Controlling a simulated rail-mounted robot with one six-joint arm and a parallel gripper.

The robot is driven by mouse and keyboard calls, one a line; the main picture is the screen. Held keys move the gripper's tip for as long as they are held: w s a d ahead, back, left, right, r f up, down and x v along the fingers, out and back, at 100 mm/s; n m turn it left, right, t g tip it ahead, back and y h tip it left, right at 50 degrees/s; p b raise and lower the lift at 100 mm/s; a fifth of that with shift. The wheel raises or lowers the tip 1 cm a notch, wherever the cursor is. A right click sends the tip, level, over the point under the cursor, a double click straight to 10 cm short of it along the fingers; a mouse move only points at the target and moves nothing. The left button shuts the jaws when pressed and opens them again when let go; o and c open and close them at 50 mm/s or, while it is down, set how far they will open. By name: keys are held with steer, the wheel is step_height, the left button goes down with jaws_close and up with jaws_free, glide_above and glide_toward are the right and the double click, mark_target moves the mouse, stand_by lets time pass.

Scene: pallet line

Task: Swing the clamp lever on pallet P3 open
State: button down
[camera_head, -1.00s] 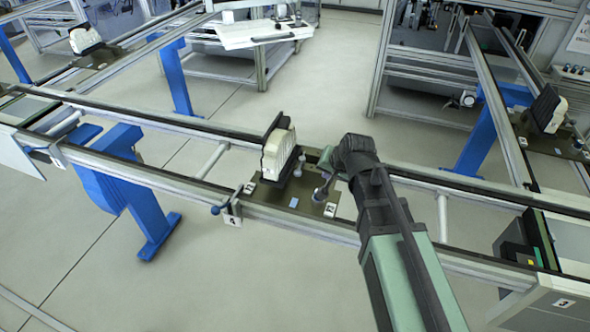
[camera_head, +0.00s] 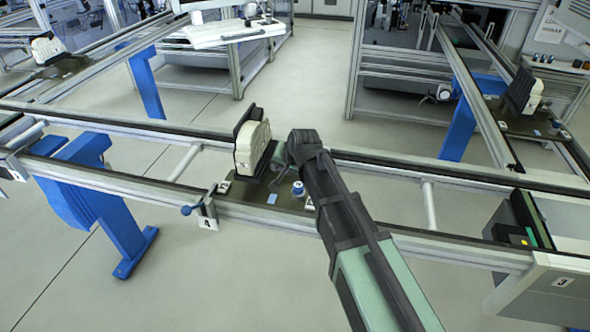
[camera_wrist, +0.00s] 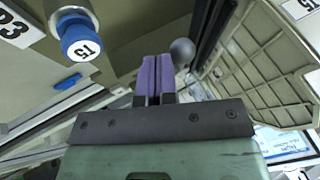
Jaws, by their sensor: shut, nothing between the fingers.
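Pallet P3 (camera_head: 240,191) is a dark olive plate on the near rail line; its P3 label (camera_wrist: 14,27) shows in the wrist view. A grey ball (camera_wrist: 182,51), which looks like the clamp lever's knob, is just right of my fingertips; I cannot tell whether they touch. The rest of the lever is hidden. My gripper (camera_wrist: 153,70) has purple fingers, shut and empty, over the pallet. In the head view my wrist hides the fingers. A blue-capped peg (camera_wrist: 80,42) stands left of the fingers; it also shows in the head view (camera_head: 297,188).
A pale ribbed casting (camera_head: 254,146) stands upright on the pallet, close beside my wrist; its hollow side (camera_wrist: 265,65) fills the wrist view's right. Rails (camera_head: 110,175) run both ways. A blue-handled knob (camera_head: 190,210) is at the near rail. Open floor lies in front.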

steer(key=shift+a, duration=0.15)
steer(key=shift+w+a, duration=0.1)
steer(key=shift+a, duration=0.8)
